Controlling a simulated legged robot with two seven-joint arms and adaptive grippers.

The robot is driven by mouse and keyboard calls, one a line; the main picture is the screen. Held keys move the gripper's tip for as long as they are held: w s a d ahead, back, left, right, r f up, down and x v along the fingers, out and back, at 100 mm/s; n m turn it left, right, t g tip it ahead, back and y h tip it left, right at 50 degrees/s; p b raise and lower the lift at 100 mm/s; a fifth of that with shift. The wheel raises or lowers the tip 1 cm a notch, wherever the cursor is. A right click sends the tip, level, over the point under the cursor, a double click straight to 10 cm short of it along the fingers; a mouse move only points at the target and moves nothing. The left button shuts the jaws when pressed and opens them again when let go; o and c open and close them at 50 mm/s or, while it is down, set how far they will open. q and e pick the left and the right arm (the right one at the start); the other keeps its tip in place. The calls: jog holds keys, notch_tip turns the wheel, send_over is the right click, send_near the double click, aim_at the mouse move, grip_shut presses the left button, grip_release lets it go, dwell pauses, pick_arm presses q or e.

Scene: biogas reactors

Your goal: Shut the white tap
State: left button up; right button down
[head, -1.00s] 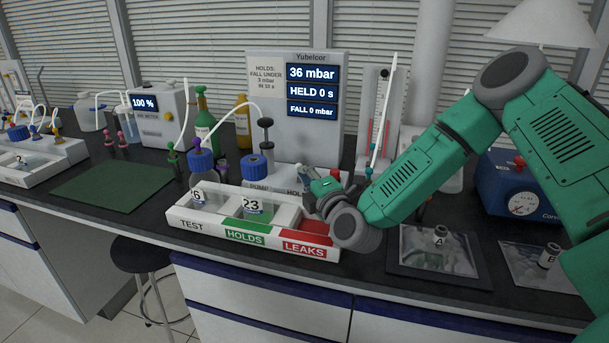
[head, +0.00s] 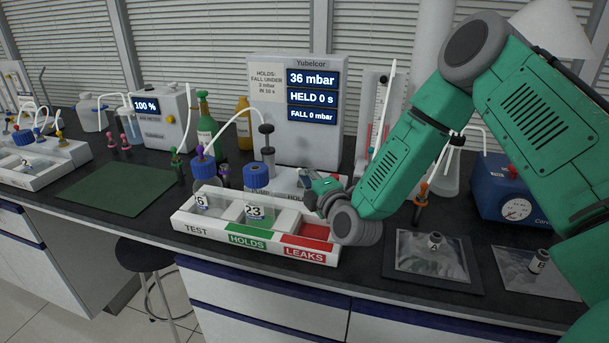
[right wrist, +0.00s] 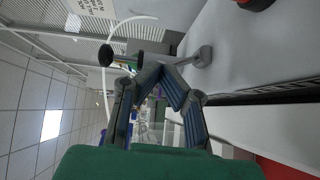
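My right gripper (head: 318,190) reaches in low over the HOLDS and LEAKS end of the white tray, just in front of the meter's base. In the right wrist view its fingertips (right wrist: 160,68) come together in a point. I see nothing clearly held. A grey stem (right wrist: 183,60) with a rounded end lies at or just beyond the tips; I cannot tell if they touch it. A black knob (right wrist: 106,55) shows at its other side. I cannot make out the white tap for certain; the gripper hides part of the PUMP and HOLD base (head: 284,181). My left gripper is not in view.
The white tray (head: 205,228) holds a bottle labelled 23 (head: 254,212) and another at its TEST end. The meter (head: 310,145) reads 36 mbar, HELD 0 s. A green mat (head: 120,189) lies clear at left.

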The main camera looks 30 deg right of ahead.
jog(key=w+d+r+m+g+p, duration=0.1)
jog(key=p, duration=0.3)
jog(key=d+r+m+g+y+p, duration=0.1)
jog(key=g+p, duration=0.1)
jog(key=p, duration=0.1)
jog(key=shift+w+m+p, duration=0.4)
jog(key=shift+w+d+m+g+y+p, duration=0.3)
jog(key=shift+d+m+g+y+p, duration=0.15)
jog(key=shift+g+p, duration=0.3)
jog(key=shift+a+f+b, duration=0.1)
jog(key=shift+f+b, duration=0.15)
jog(key=shift+b, duration=0.1)
jog(key=shift+r, duration=0.1)
jog(key=shift+r+p, duration=0.65)
jog(key=shift+r, duration=0.15)
